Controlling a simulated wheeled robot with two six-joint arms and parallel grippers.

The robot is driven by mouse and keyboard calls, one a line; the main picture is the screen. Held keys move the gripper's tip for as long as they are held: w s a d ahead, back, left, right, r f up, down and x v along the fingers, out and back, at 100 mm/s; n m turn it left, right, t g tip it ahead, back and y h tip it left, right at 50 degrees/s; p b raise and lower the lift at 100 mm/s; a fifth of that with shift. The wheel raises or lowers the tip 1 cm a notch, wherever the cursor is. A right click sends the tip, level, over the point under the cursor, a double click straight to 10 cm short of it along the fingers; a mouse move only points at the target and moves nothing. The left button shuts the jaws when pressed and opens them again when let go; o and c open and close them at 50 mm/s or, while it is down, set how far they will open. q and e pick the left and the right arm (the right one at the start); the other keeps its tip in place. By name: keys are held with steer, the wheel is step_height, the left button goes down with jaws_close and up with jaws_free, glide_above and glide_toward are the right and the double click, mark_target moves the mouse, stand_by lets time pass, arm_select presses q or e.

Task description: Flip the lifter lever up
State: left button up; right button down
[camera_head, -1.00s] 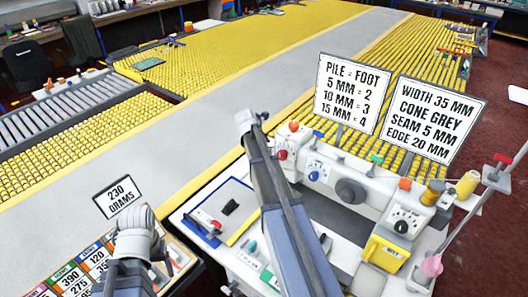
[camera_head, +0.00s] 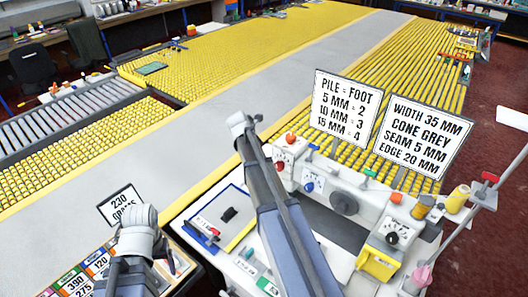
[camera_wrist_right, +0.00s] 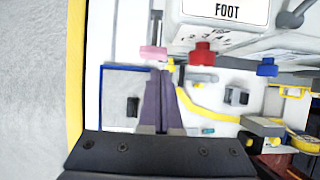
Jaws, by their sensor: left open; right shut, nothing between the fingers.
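The white sewing machine (camera_head: 372,200) stands at the right, with a red knob (camera_head: 279,166), a blue knob (camera_head: 308,186) and several coloured tips on top. I cannot tell for sure which part is the lifter lever. In the right wrist view, the red knob (camera_wrist_right: 202,54) and blue knob (camera_wrist_right: 267,68) lie to the right of my right gripper (camera_wrist_right: 161,74). It is shut and empty, its tips just below a small pink piece (camera_wrist_right: 153,51); contact is unclear. In the head view my right arm hides it. My left gripper (camera_head: 136,246) is open, low at the left; its fingers are hard to make out.
A blue-edged tray (camera_head: 222,222) with small tools lies left of my right arm. Two signs (camera_head: 346,107) (camera_head: 424,137) stand behind the machine. A thin stand (camera_head: 462,216) rises at the right. The grey rug (camera_head: 230,100) stretches away behind.

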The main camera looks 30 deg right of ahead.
arm_select(q)
steer(key=r+p, duration=0.1)
steer(key=d+r+p, duration=0.1)
steer(key=r, duration=0.1)
steer(key=shift+s+r, duration=0.2)
steer(key=shift+r, duration=0.05)
arm_select(e)
steer(key=v, duration=0.4)
steer(key=shift+f, duration=0.1)
arm_select(q)
step_height(320, 180, down, 18)
steer(key=b, duration=1.8)
steer(key=shift+f, duration=0.25)
arm_select(e)
steer(key=s+a+f+m+y, duration=0.1)
steer(key=s+a+f+m, duration=0.5)
steer(key=s+a, duration=0.2)
steer(key=s+a+f+m+g+y, duration=0.1)
steer(key=s+a+f+m, duration=0.5)
steer(key=a, duration=0.6)
steer(key=s+a+f+m+g+y, duration=0.1)
steer(key=s+a+f+m, duration=0.5)
steer(key=s+a+f, duration=0.2)
steer(key=s+a, duration=0.2)
steer(key=s, duration=0.1)
steer(key=shift+a+f+m+y, duration=0.25)
steer(key=shift+a+m+y, duration=0.05)
steer(key=shift+s, duration=0.1)
